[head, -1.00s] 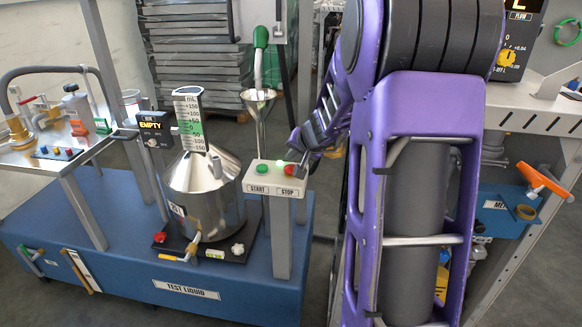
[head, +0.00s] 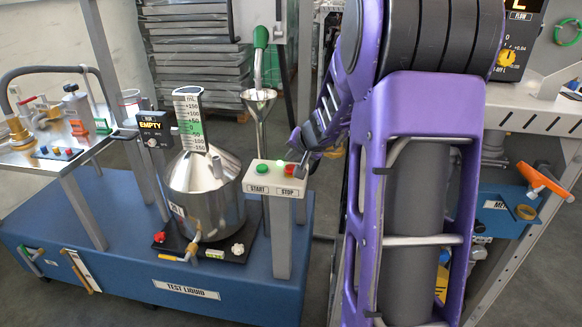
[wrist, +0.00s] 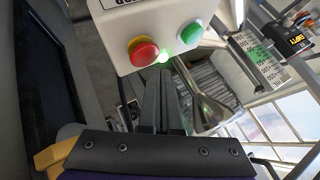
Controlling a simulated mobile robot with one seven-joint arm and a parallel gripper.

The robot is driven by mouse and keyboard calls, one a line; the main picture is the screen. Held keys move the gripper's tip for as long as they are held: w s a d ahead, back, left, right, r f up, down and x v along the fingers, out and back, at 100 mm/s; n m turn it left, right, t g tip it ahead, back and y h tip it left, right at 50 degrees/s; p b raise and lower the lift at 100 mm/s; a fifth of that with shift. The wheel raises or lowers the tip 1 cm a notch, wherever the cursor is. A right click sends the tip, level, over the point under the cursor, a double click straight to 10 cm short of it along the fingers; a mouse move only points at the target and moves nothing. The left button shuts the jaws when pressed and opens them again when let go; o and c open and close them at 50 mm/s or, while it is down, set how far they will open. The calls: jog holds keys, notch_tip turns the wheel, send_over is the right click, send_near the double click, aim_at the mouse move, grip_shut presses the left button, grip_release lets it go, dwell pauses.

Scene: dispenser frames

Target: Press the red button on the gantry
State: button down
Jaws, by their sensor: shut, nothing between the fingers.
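The red button (head: 289,169) sits above the STOP label on a pale control box (head: 258,186) on a grey post. In the wrist view the red button (wrist: 143,52) has a yellow collar and is just beyond my fingertips, a little to their left. My gripper (wrist: 160,75) is shut and empty, its fingers pointing at the box edge beside the red button. In the head view my gripper (head: 303,166) is at the right end of the box, close to the button. I cannot tell whether it touches.
A green START button (head: 262,169) is left of the red one, with a small lit green lamp (wrist: 163,57) between them. A metal funnel (head: 258,97) stands behind the box. A steel vessel (head: 203,195) with an EMPTY display (head: 152,125) is to the left.

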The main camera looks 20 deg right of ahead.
aim_at(292, 169)
jog(key=shift+f, duration=0.1)
jog(key=shift+f+b, duration=0.3)
jog(key=shift+b, duration=0.35)
jog(key=shift+f, duration=0.5)
dwell(0.3)
jog(key=shift+r, duration=0.1)
jog(key=shift+r+p, duration=0.6)
jog(key=shift+r, duration=0.2)
notch_tip(292, 169, up, 5)
jog(key=p, duration=0.4)
jog(key=shift+r, duration=0.1)
dwell(0.9)
